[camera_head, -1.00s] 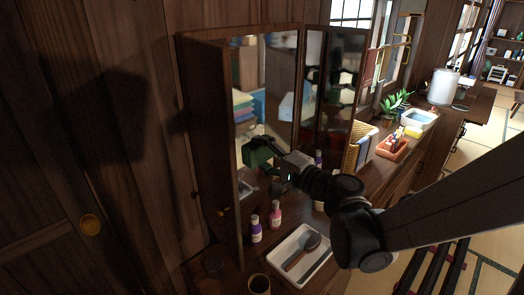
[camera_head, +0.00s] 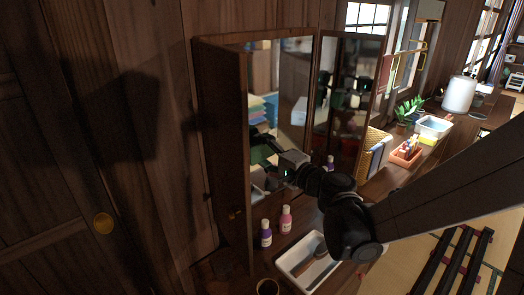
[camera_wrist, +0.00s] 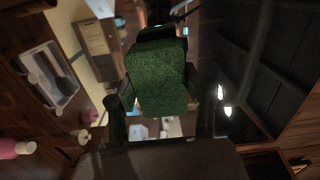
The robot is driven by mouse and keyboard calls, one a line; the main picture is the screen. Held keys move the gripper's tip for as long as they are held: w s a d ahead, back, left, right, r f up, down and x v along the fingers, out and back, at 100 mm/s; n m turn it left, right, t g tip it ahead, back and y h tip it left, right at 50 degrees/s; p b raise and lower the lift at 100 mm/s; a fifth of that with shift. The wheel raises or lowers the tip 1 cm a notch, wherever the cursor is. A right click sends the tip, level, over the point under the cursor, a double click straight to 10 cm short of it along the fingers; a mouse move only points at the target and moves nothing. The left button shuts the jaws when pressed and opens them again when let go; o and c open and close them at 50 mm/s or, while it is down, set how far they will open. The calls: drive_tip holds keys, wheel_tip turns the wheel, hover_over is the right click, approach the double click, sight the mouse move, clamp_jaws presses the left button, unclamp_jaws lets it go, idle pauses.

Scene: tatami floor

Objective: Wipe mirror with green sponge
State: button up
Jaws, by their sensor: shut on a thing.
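The mirror (camera_head: 283,65) is the upright glass of a wooden cabinet, with a darker angled panel (camera_head: 340,90) at its right. My gripper (camera_head: 264,148) is in front of the lower left part of the glass. It is shut on the green sponge (camera_wrist: 158,75), a dark green block between the two fingers in the wrist view. In the head view the sponge (camera_head: 262,156) shows only in part behind the fingers. I cannot tell whether it touches the glass.
A purple bottle (camera_head: 266,236) and a pink bottle (camera_head: 286,220) stand on the counter below. A white tray (camera_head: 288,262) holds a brush. The open cabinet door (camera_head: 228,150) stands just left of the gripper. A wicker basket (camera_head: 376,147) is at the right.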

sight(279, 132)
drive_tip(key=shift+x, duration=0.95)
idle(0.4)
drive_tip(key=shift+w+d+b, duration=0.45)
drive_tip(key=shift+w+d, duration=0.75)
drive_tip(key=shift+d, duration=0.25)
drive_tip(key=shift+w+d+b, duration=0.5)
drive_tip(key=shift+w+d, duration=0.7)
drive_tip(key=shift+d, duration=0.2)
drive_tip(key=shift+w+d+b, duration=0.45)
drive_tip(key=shift+w+d, duration=0.7)
drive_tip(key=shift+d, duration=0.3)
drive_tip(key=shift+s+a+b, duration=0.1)
drive_tip(key=shift+s+a, duration=1.05)
drive_tip(key=shift+a, duration=0.3)
drive_tip(key=shift+s+a+b, duration=0.15)
drive_tip(key=shift+s+a, duration=1)
drive_tip(key=shift+a, duration=0.3)
drive_tip(key=shift+s+a+b, duration=0.1)
drive_tip(key=shift+s+a, duration=1.1)
drive_tip(key=shift+a, duration=0.25)
drive_tip(key=shift+s, duration=0.15)
drive_tip(key=shift+v, duration=2.85)
drive_tip(key=shift+d, duration=0.2)
